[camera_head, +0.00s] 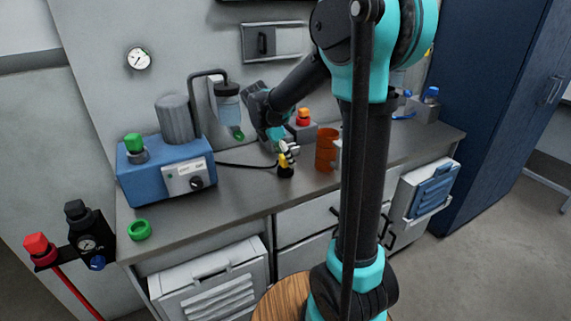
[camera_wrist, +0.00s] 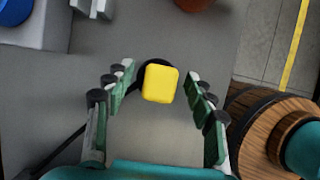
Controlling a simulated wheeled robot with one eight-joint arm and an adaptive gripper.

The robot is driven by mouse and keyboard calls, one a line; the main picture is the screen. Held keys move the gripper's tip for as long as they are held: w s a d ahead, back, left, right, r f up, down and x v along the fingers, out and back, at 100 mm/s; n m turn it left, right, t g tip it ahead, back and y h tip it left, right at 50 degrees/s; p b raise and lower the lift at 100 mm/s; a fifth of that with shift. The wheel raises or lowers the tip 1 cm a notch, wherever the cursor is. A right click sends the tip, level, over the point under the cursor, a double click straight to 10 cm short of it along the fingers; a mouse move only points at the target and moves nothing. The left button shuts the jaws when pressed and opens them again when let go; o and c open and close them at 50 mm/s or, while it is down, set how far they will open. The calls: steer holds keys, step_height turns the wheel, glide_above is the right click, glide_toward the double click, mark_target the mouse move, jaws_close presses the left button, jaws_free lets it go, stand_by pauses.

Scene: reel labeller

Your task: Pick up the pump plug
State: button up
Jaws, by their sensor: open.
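The pump plug (camera_head: 285,163) is a yellow block on a round black base, with a black cable running to the blue pump (camera_head: 165,165). It stands on the grey bench. In the wrist view its yellow top (camera_wrist: 160,84) shows between the fingers, with part of the black base behind it. My gripper (camera_head: 288,149) is pointed down right over the plug. In the wrist view my gripper's fingers are open, one on each side of the yellow block, with a visible gap on both sides. I cannot tell how far down around the plug the fingertips reach.
An orange-brown cylinder (camera_head: 326,149) stands close to the right of the plug. A grey block with an orange-red knob (camera_head: 303,117) is behind it. A green ring (camera_head: 139,229) lies at the bench's front left. The bench in front of the plug is clear.

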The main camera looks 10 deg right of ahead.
steer(key=shift+c, duration=0.5)
jaws_close()
steer(key=shift+r, duration=0.1)
step_height(320, 180, up, 20)
stand_by(0.5)
